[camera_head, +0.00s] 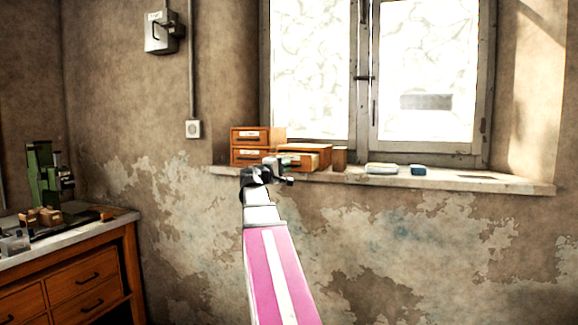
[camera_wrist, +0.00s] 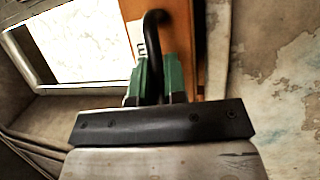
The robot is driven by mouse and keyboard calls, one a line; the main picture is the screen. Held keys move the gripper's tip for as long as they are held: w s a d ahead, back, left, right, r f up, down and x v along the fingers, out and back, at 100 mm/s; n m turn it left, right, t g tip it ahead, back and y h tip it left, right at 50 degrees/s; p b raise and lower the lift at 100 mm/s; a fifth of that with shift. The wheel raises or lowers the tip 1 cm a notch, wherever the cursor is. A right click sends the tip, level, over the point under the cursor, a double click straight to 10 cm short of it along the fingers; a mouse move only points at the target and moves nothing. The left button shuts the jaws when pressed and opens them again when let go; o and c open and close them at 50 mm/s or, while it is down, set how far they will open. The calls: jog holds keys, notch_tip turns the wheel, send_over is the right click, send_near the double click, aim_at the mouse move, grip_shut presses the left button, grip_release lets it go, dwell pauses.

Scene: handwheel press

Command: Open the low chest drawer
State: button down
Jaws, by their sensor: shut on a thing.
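A low wooden chest (camera_head: 305,147) stands on the window sill, right of a taller two-drawer chest. Its drawer (camera_head: 311,163) has a pale label and faces the room; my gripper covers part of its front. How far this drawer stands out is hard to tell. My gripper (camera_head: 284,166) is in front of it. In the wrist view, the green fingers of my gripper (camera_wrist: 160,84) are shut on a dark curved handle (camera_wrist: 155,22) on an orange wooden front (camera_wrist: 132,10) with a white label. The fingers hide the handle's lower part.
The taller chest (camera_head: 250,135) stands close on the left. A small wooden block (camera_head: 340,158), a pale box (camera_head: 381,169) and a blue item (camera_head: 417,170) lie on the sill (camera_head: 470,182) to the right. A bench (camera_head: 75,237) with a green press (camera_head: 42,170) is at far left.

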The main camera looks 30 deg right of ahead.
jog(key=c, duration=1.2)
grip_release()
jog(key=v, duration=1)
jog(key=shift+a, duration=0.35)
jog(key=a+f+y, duration=0.2)
jog(key=f+y, duration=0.1)
jog(key=f, duration=0.8)
jog(key=a+f+g+y, duration=0.1)
jog(key=a+f+y, duration=0.2)
jog(key=f, duration=0.7)
jog(key=a+f+y, duration=0.2)
jog(key=f+y, duration=0.1)
jog(key=f, duration=0.8)
jog(key=s+a+f+m+g+y, duration=0.1)
jog(key=s+a+f+y, duration=0.2)
jog(key=f, duration=0.5)
jog(key=s+a+f+g+y, duration=0.2)
jog(key=s+a+f, duration=0.3)
jog(key=a+f, duration=0.3)
jog(key=s+a+f+m+g+y, duration=0.1)
jog(key=s+a+f+y, duration=0.3)
jog(key=f, duration=0.5)
jog(key=shift+s+a+f+m+g+y, duration=0.1)
jog(key=shift+s+a+m+g+y, duration=0.15)
jog(key=shift+a, duration=0.25)
jog(key=shift+s+a+f+m+g+y, duration=0.1)
jog(key=shift+a+g+y, duration=0.2)
jog(key=shift+a, duration=0.2)
